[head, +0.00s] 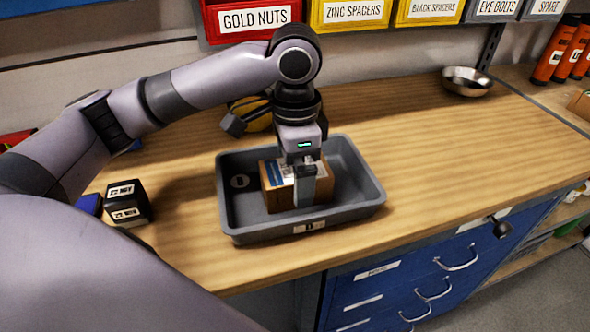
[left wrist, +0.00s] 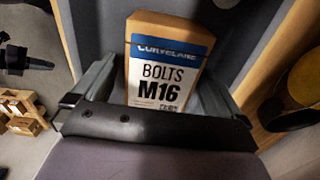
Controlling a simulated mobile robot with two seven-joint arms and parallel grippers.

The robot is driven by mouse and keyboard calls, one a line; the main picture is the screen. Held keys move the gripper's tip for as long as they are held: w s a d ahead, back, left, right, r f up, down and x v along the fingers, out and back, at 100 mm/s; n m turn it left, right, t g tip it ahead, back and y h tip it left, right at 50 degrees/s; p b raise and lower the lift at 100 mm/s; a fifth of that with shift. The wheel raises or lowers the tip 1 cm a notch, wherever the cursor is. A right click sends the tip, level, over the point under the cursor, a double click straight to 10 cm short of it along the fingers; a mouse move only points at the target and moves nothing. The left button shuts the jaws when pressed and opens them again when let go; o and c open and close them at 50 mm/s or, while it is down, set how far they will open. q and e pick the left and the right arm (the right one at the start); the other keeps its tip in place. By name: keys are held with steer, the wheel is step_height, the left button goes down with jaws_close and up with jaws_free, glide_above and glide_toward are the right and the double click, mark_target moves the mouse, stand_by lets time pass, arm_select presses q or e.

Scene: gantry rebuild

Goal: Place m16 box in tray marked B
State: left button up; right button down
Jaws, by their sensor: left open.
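The M16 box (head: 275,187) is a brown carton with a blue band and white label. It lies inside the grey tray (head: 232,222), whose small front label is too blurred to read surely. My left gripper (head: 306,180) points down over the box, with one finger in front of its near side. In the left wrist view, the box (left wrist: 166,70) reads "BOLTS M16" and lies between the two spread fingers of my left gripper (left wrist: 150,90). The gripper is open. Finger contact with the box cannot be told. My right gripper is not in view.
Black labelled boxes (head: 127,204) and a blue item (head: 90,205) stand left of the tray. A yellow-and-black object (head: 252,113) lies behind it. A metal bowl (head: 466,81) and orange bottles (head: 550,55) are at back right. The bench right of the tray is clear.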

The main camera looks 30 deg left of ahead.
arm_select(q)
step_height(320, 180, up, 12)
steer(key=p, duration=0.2)
steer(key=shift+f, duration=0.1)
stand_by(0.6)
